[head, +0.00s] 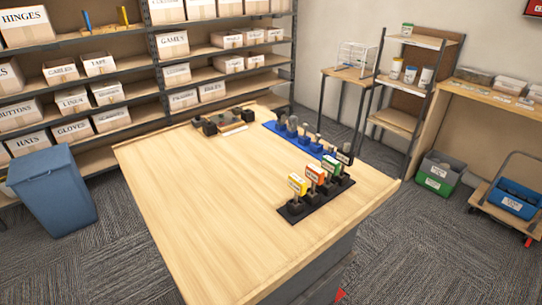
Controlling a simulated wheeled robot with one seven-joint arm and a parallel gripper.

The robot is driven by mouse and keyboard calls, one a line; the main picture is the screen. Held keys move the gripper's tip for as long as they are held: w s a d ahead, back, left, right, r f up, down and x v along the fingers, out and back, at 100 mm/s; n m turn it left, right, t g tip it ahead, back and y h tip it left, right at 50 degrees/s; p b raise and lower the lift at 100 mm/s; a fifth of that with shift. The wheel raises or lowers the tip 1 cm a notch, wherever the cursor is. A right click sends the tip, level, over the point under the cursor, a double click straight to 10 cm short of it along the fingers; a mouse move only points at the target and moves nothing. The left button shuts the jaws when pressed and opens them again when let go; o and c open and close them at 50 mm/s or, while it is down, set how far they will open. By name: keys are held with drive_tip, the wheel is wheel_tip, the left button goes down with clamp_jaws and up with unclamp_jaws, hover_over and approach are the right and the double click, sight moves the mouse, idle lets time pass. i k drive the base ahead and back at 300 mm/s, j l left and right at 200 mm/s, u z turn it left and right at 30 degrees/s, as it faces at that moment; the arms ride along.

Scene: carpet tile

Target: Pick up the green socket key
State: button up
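A green upright piece with a white label, which looks like the green socket key (330,166), stands in a black holder (318,202) on the near right part of the wooden table. A red-orange labelled piece (315,174) stands to its left and nearer, and a yellow one (297,185) stands beyond that at the near left end. A dark piece with a white label (344,156) stands just behind and to the right of the green one. The pieces stand close together, and the lower part of the green one is partly hidden. My gripper is not in view.
A blue strip (283,134) with several grey upright pieces lies behind the holder. The table's (200,200) left and near parts are clear. A blue bin (55,190) stands left on the carpet.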

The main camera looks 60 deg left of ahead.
sight(331, 165)
drive_tip(key=i+u, duration=0.15)
drive_tip(key=u, duration=0.3)
drive_tip(key=i+u, duration=0.2)
drive_tip(key=u, duration=0.25)
drive_tip(key=i+u, duration=0.2)
drive_tip(key=u, duration=0.25)
drive_tip(key=i+l+u, duration=0.15)
drive_tip(key=u, duration=0.3)
drive_tip(key=i+l+u, duration=0.1)
drive_tip(key=u, duration=0.35)
drive_tip(key=i+l+u, duration=0.1)
drive_tip(key=l+u, duration=0.15)
drive_tip(key=u, duration=0.2)
